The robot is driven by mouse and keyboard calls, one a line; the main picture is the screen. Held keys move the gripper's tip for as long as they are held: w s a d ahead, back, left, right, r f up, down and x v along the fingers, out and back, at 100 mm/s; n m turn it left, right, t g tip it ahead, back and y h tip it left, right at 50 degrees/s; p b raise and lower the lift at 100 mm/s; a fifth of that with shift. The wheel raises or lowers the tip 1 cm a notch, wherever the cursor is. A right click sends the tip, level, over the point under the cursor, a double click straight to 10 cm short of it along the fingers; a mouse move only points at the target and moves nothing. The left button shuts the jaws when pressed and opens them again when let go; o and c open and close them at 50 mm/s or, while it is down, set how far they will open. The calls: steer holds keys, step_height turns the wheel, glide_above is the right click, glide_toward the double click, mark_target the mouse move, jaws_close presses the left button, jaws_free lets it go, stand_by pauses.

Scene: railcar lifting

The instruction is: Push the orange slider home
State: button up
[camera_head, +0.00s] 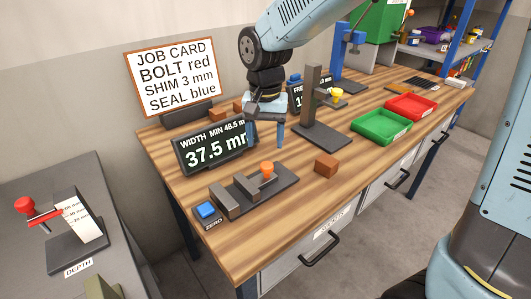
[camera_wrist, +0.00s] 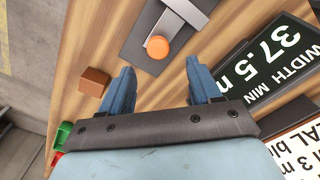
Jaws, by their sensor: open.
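The orange slider knob (camera_head: 267,169) stands on a dark grey gauge base (camera_head: 285,180) on the wooden bench. Grey jaw blocks (camera_head: 224,200) sit on that base to the knob's left. A blue ZERO button (camera_head: 206,211) is at the base's left end. The orange knob also shows in the wrist view (camera_wrist: 157,47), beyond my fingertips and between their lines. My gripper (camera_head: 265,133) is open and empty, pointing down above the bench, behind the knob and apart from it. In the wrist view my blue fingers (camera_wrist: 160,82) are spread with bare wood between them.
A display (camera_head: 215,147) reading 37.5 mm stands just left of my gripper. A brown block (camera_head: 326,165) lies right of the base. A grey stand (camera_head: 318,130) with a yellow knob is behind it. Green (camera_head: 381,126) and red (camera_head: 410,106) trays are farther right.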

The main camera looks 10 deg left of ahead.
step_height(320, 180, up, 6)
steer(key=shift+f, duration=0.1)
steer(key=shift+d, duration=0.1)
stand_by(0.3)
steer(key=s+d+r+t, duration=0.1)
steer(key=d+r, duration=0.2)
steer(key=d, duration=0.5)
steer(key=s+d+r+t, duration=0.1)
steer(key=d+r+t, duration=0.1)
steer(key=d, duration=0.6)
steer(key=s+d+t, duration=0.2)
steer(key=s+d, duration=0.7)
steer(key=d, duration=0.4)
steer(key=shift+s+d+r+t, duration=0.2)
steer(key=shift+d+r+t, duration=0.1)
steer(key=shift+d, duration=0.05)
